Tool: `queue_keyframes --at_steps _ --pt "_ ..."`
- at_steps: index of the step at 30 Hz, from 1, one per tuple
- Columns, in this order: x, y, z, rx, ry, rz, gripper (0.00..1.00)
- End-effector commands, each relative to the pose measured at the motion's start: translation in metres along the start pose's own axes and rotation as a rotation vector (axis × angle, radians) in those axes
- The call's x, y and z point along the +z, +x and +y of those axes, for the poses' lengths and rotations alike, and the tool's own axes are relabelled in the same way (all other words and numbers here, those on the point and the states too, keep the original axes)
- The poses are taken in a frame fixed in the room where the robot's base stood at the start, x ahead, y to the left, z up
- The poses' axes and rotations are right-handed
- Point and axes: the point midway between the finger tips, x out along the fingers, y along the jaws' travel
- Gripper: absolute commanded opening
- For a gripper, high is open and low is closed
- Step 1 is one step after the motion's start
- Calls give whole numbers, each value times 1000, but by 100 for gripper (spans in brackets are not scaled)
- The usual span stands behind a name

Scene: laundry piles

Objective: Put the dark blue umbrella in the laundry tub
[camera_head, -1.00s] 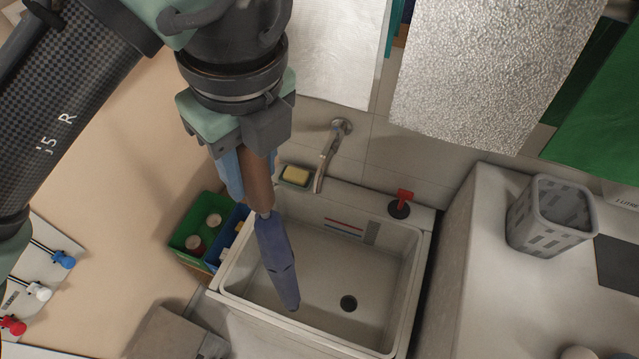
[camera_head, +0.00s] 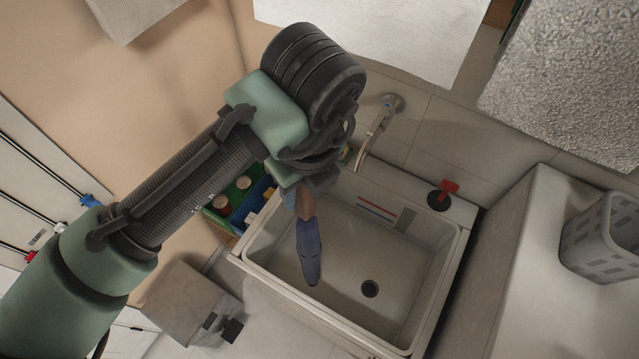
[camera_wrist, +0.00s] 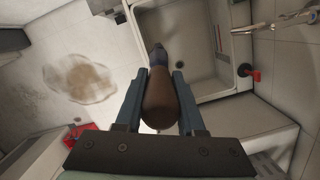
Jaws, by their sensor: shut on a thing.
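The dark blue umbrella (camera_head: 309,252) has a brown handle (camera_wrist: 160,102). My gripper (camera_head: 297,199) is shut on that handle, with a blue finger on each side of it in the wrist view (camera_wrist: 160,88). The umbrella hangs with its folded blue canopy pointing down. In the head view the canopy shows over the left part of the laundry tub (camera_head: 432,275), a pale rectangular basin with a dark drain (camera_head: 370,288). How high the tip is above the tub floor I cannot tell. The tub also shows at the top of the wrist view (camera_wrist: 205,92).
A tap (camera_head: 378,130) stands behind the tub, and a red-handled plunger (camera_head: 440,196) is on its back right ledge. Green and blue boxes (camera_head: 232,203) stand left of it. A grey basket (camera_head: 600,240) sits on the right counter. Hanging cloths are above.

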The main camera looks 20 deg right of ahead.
Motion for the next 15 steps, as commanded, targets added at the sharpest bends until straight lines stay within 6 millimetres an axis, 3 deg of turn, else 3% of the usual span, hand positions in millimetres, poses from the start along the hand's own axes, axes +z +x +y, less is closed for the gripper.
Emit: queue_keyframes --at_steps 1,4,11,15 --pt "-2 17 0 0 -1 -2 0" --pt "-4 29 0 -1 -1 -2 0" --pt "-3 34 -2 0 -1 -3 0" --pt "2 33 -14 1 0 -3 0"
